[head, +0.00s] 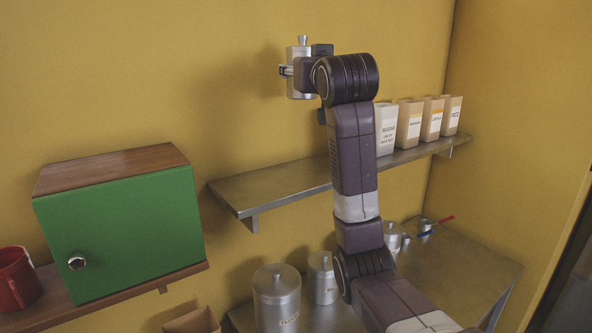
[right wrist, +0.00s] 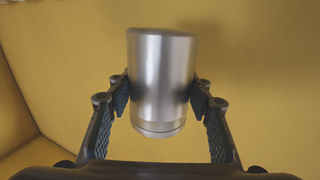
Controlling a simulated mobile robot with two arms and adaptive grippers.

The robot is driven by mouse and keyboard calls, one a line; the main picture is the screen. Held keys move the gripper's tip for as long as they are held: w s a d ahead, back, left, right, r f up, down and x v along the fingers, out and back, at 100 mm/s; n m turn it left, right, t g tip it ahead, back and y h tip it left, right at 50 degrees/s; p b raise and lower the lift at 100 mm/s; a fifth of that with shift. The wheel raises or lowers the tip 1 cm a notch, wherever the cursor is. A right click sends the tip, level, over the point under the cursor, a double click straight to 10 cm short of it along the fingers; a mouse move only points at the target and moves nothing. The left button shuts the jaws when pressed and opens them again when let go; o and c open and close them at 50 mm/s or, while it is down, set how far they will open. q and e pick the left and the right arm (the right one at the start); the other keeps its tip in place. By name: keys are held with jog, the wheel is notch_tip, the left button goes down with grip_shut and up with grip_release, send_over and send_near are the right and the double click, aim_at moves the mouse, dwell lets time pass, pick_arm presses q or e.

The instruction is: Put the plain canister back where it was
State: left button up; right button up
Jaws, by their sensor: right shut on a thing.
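A plain steel canister (head: 300,52) with a knobbed lid is held upright in the air, in front of the yellow wall and above the metal shelf (head: 262,192). No label shows on its visible side. My right gripper (head: 291,71) is shut around its body. In the right wrist view the canister (right wrist: 162,70) sits between the two fingers of the right gripper (right wrist: 162,95), with one pad against each side. Nothing shows beneath it there except yellow wall. My left gripper is not in view.
The shelf's left part is bare; a white carton (head: 385,130) and several tan cartons (head: 409,125) fill its right. Below, a large canister (head: 277,305) and a smaller one (head: 322,280) stand on a metal counter (head: 455,270). A green-doored cabinet (head: 125,235) is at left, beside a red mug (head: 17,280).

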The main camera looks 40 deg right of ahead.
jog(key=shift+w+f, duration=0.3)
jog(key=shift+f, duration=0.45)
jog(key=shift+s+a+f, duration=0.2)
jog(key=shift+s+f, duration=0.2)
jog(key=shift+f, duration=0.2)
jog(key=shift+s+a+f, duration=0.15)
jog(key=shift+s+f, duration=0.2)
jog(key=shift+f, duration=0.25)
jog(key=shift+w+d+f+p, duration=0.1)
jog(key=shift+f+p, duration=0.2)
jog(key=shift+f, duration=3.55)
jog(key=shift+d+f+p, duration=0.1)
jog(key=shift+f+p, duration=0.15)
jog(key=shift+f, duration=3.55)
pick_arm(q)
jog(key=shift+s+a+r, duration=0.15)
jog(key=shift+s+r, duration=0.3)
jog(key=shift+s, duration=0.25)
